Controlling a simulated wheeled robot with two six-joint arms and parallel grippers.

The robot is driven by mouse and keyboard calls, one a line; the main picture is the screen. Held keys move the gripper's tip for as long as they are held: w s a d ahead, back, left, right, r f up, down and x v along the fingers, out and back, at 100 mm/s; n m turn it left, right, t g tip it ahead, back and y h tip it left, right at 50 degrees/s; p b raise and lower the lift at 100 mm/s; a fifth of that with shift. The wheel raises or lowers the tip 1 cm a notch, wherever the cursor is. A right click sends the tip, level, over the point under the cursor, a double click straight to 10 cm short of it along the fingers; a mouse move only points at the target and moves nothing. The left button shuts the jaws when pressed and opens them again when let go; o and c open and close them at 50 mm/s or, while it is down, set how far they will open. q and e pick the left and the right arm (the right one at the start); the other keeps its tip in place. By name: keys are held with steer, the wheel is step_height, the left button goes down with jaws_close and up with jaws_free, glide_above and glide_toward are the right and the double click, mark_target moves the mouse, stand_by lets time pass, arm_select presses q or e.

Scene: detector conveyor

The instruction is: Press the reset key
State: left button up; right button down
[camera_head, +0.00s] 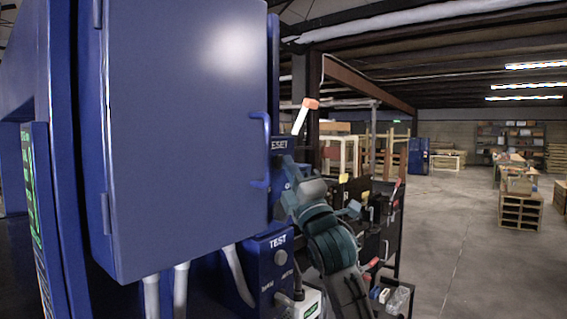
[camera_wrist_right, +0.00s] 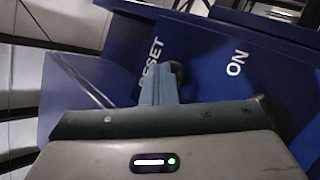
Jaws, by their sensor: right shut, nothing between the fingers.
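The blue control box with the RESET label (camera_head: 279,144) is beside the large blue cabinet in the head view. My right gripper (camera_head: 284,166) is at this box, just below the label; its arm comes up from the lower right. In the right wrist view the RESET label (camera_wrist_right: 151,62) reads sideways on the blue panel. The shut fingers (camera_wrist_right: 158,84) reach up to the panel beside it, with nothing held. A dark round key (camera_wrist_right: 178,70) shows partly behind the fingertips. I cannot tell whether they touch it. My left gripper is not in view.
The blue cabinet door (camera_head: 185,130) with its handle (camera_head: 261,150) stands close left of my right gripper. A lower blue box marked TEST (camera_head: 268,265) is below. An ON label (camera_wrist_right: 236,62) is right of RESET in the wrist view. Open floor (camera_head: 455,230) lies right.

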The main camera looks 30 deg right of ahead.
steer(key=shift+s+d, duration=0.35)
steer(key=shift+s, duration=0.45)
steer(key=s, duration=0.1)
steer(key=s+d+b, duration=0.1)
steer(key=s, duration=0.1)
steer(key=s+b, duration=0.1)
steer(key=shift+s+d, duration=0.3)
steer(key=shift+d, duration=0.1)
stand_by(0.7)
